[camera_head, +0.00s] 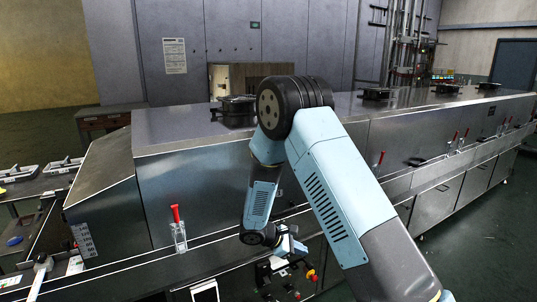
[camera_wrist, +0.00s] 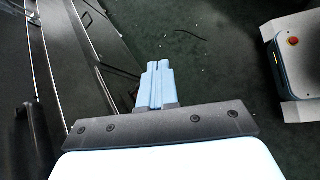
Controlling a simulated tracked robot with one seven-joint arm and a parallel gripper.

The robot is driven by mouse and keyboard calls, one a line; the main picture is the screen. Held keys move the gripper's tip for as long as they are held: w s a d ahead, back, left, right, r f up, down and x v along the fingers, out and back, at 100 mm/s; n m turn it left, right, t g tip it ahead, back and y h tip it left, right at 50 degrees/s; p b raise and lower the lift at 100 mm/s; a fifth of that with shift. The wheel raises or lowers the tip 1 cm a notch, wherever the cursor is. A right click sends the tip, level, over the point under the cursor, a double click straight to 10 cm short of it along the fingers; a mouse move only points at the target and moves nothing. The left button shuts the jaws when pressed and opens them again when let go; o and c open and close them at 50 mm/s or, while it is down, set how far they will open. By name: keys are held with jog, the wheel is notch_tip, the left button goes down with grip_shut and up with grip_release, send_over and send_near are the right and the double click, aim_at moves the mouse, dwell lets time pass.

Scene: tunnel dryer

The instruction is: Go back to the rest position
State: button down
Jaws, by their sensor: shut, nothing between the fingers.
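My gripper (camera_wrist: 157,68) shows in the wrist view with its light blue fingers together and nothing between them. It hangs over the dark green floor (camera_wrist: 200,85), beside the metal front of the dryer at the left of that view. In the head view my arm is bent, with its elbow high in front of the dryer (camera_head: 215,165) and its forearm pointing down. The wrist is low near the dryer's front side. The fingertips cannot be made out clearly in the head view.
The long steel dryer runs across the head view, with red-handled levers (camera_head: 178,228) along its front. A control box with a red button (camera_head: 311,275) sits low behind my arm. A table with trays (camera_head: 18,173) stands at left. Open floor (camera_head: 510,215) lies at right.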

jog(key=s+d+r+m+g+y, duration=0.1)
jog(key=s+d+r+m, duration=0.2)
jog(key=r, duration=0.5)
jog(key=s+d+r+m+y, duration=0.2)
jog(key=s+d+r+m, duration=0.1)
jog(key=r, duration=0.4)
jog(key=s+d+r+m+g+y, duration=0.1)
jog(key=s+d+r+m, duration=0.25)
jog(key=r, duration=0.45)
jog(key=s+d+r+m+t+y, duration=0.1)
jog(key=s+r+m+t+y, duration=0.1)
jog(key=s+r, duration=0.5)
jog(key=s+d+r+m+t+y, duration=0.2)
jog(key=s+r, duration=0.5)
jog(key=s, duration=0.6)
jog(key=shift+s+r+m+t+y, duration=0.15)
jog(key=shift+s+m+t+y, duration=0.3)
jog(key=shift+m+y, duration=0.9)
jog(key=shift+w+h, duration=0.15)
jog(key=shift+h, duration=0.1)
